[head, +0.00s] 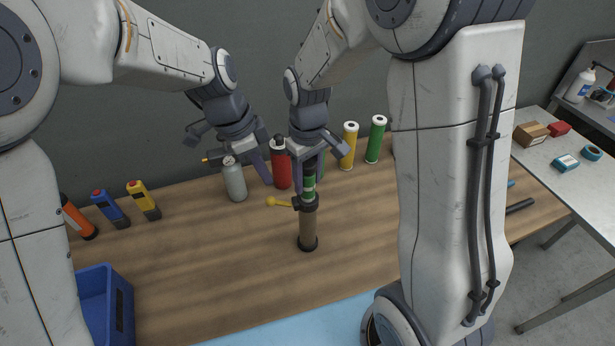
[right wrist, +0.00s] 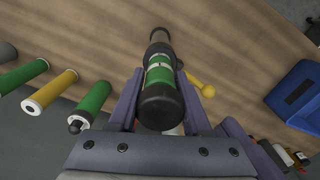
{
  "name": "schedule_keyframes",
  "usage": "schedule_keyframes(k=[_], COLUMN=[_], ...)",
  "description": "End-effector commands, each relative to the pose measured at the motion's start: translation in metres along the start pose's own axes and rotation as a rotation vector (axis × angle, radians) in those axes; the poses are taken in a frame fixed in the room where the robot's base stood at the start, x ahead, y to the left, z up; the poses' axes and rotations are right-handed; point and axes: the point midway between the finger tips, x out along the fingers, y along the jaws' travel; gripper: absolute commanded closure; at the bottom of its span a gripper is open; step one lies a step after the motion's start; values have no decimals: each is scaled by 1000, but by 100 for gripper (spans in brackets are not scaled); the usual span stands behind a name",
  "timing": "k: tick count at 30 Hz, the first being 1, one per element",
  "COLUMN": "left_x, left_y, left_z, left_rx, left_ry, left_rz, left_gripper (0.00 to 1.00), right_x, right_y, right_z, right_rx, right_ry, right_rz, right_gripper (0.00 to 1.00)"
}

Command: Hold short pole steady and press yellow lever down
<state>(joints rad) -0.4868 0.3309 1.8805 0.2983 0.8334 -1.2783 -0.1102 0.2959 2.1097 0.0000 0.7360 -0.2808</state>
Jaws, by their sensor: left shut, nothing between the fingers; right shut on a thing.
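The short pole (head: 308,229) stands upright on the wooden table, brown below, with a black base, a black collar and a green upper section. The yellow lever (head: 279,203) sticks out to the left from the collar, about level. My right gripper (head: 309,172) is shut on the pole's upper part; in the right wrist view the pole's green section (right wrist: 160,76) sits between the fingers, with the yellow lever (right wrist: 203,87) beside it. My left gripper (head: 266,180) is shut and empty, pointing down above and slightly left of the lever, apart from it.
A grey bottle (head: 235,182) and a red canister (head: 281,166) stand just behind the lever. Yellow (head: 348,147) and green (head: 375,140) cylinders stand at the back right. The table front is clear.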

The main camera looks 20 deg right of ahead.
Motion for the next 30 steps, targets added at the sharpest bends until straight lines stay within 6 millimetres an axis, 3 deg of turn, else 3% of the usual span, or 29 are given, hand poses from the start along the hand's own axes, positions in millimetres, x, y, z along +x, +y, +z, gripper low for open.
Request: schedule_keyframes(k=[9, 30], left_x=[23, 24], left_y=[0, 0], left_z=[6, 6], left_rx=[-2, -2], left_ry=[0, 1], left_rz=[2, 1], left_gripper=[100, 100], right_x=[0, 0], right_y=[0, 0], right_z=[0, 0], right_rx=[0, 0], right_ry=[0, 0], right_rz=[0, 0], right_gripper=[100, 100])
